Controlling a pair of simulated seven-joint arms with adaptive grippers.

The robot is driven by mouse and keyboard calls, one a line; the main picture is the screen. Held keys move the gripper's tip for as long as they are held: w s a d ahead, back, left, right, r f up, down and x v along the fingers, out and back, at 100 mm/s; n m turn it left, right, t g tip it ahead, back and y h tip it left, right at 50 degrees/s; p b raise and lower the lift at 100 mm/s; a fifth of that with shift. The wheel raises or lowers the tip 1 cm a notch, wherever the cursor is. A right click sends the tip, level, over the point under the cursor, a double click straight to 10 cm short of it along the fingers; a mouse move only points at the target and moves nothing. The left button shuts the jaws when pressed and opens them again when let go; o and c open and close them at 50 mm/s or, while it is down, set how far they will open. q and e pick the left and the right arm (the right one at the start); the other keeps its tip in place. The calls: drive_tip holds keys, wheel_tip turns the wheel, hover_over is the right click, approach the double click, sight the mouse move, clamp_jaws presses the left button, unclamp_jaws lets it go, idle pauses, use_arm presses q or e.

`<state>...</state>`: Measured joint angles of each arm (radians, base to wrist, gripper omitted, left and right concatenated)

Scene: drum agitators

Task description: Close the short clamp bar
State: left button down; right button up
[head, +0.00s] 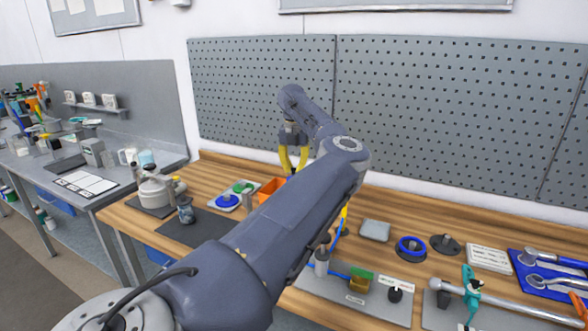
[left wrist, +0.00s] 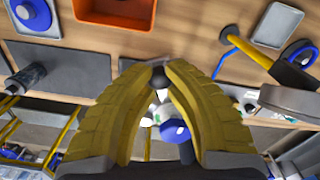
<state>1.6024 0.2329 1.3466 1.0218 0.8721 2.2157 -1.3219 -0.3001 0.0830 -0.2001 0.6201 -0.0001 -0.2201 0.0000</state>
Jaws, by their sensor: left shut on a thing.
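My left gripper (head: 293,168) points down at the back of the wooden bench, near the orange bin. In the left wrist view its yellow fingers (left wrist: 160,76) are closed on a small dark ball knob (left wrist: 159,78). Pale and blue parts show behind the knob, between the fingers; I cannot tell what they belong to. A grey fixture plate (head: 382,312) at the front carries a blue bar (head: 338,267) and a yellow-green block (head: 361,279). I cannot tell which part is the short clamp bar; my left arm hides part of that area. My right gripper is not in view.
The orange bin (head: 268,189) and a tray with blue and green rings (head: 227,201) stand left of my arm. A grey tray (head: 375,230), a blue ring (head: 411,247) and a blue tool tray (head: 529,266) lie to the right. A pegboard (head: 440,120) closes the back.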

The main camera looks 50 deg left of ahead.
use_arm(q)
drive_tip(key=s+a+n, duration=0.2)
drive_tip(key=s+n, duration=1.1)
drive_tip(key=s, duration=0.5)
drive_tip(key=shift+s+a, duration=0.3)
drive_tip(key=shift+a, duration=0.05)
drive_tip(key=c, duration=1.4)
unclamp_jaws()
drive_tip(key=shift+s, duration=0.15)
drive_tip(key=shift+c, duration=0.2)
drive_tip(key=shift+o, duration=1.4)
drive_tip(key=shift+w, duration=0.2)
wheel_tip(320, 180, up, 12)
